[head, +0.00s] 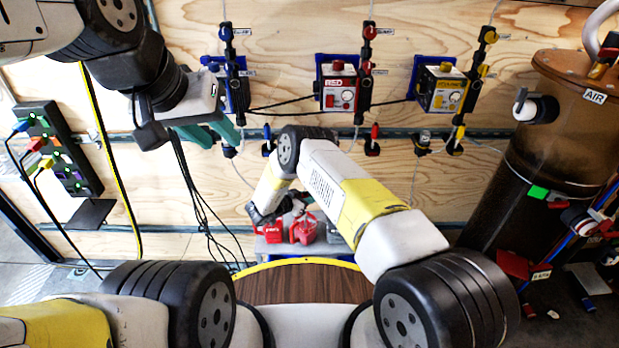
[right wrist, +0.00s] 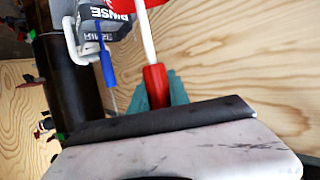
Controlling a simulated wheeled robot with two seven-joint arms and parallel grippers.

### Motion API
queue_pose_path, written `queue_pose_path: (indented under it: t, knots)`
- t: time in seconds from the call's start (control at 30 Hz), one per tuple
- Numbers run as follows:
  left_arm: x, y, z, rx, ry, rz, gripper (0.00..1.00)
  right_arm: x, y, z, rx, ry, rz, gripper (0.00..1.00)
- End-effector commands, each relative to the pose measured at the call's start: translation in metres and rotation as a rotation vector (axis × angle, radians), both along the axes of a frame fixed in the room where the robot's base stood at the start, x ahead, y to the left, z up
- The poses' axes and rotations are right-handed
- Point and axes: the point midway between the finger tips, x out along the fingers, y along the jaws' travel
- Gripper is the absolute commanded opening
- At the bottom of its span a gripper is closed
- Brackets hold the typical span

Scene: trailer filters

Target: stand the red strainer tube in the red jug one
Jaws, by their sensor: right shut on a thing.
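The red strainer tube (right wrist: 155,85) shows in the right wrist view, its red end between the teal fingers of my right gripper (right wrist: 158,92). My right gripper is shut on it. Its white shaft runs up to a red jug (right wrist: 128,5) at the top edge; I cannot tell whether the tip is inside. In the head view red jugs (head: 303,229) stand low in the middle, and their numbers are too small to read. My right wrist is beside them and hides part of them. My left gripper (head: 210,133) is open and empty at the upper left, before the plywood wall.
A grey rinse jug (right wrist: 105,22) and a blue-ended tube (right wrist: 107,68) are left of the held tube. The wall carries a red pump box (head: 338,92) and a yellow one (head: 443,92). A brown air tank (head: 540,150) stands right. Cables hang below my left gripper.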

Motion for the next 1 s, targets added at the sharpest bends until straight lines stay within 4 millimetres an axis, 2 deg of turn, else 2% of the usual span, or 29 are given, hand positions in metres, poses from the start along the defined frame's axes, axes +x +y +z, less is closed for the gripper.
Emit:
queue_pose_path:
  t: [0.7, 0.73, 0.83, 1.0]
  knots:
    - [0.0, 0.0, 0.0, 0.0, 0.0, 0.0, 0.36, 0.0, 0.0, -0.011, -0.001, -0.001, 0.0, 0.0]
    - [0.0, 0.0, 0.0, 0.0, 0.0, 0.0, 0.36, 0.0, 0.0, -0.01, -0.001, -0.001, 0.0, 0.28]
    - [0.0, 0.0, 0.0, 0.0, 0.0, 0.0, 0.36, 0.0, 0.0, -0.01, -0.001, -0.001, 0.0, 0.47]
    - [0.0, 0.0, 0.0, 0.0, 0.0, 0.0, 0.36, 0.0, 0.0, -0.011, 0.0, 0.0, 0.0, 0.47]
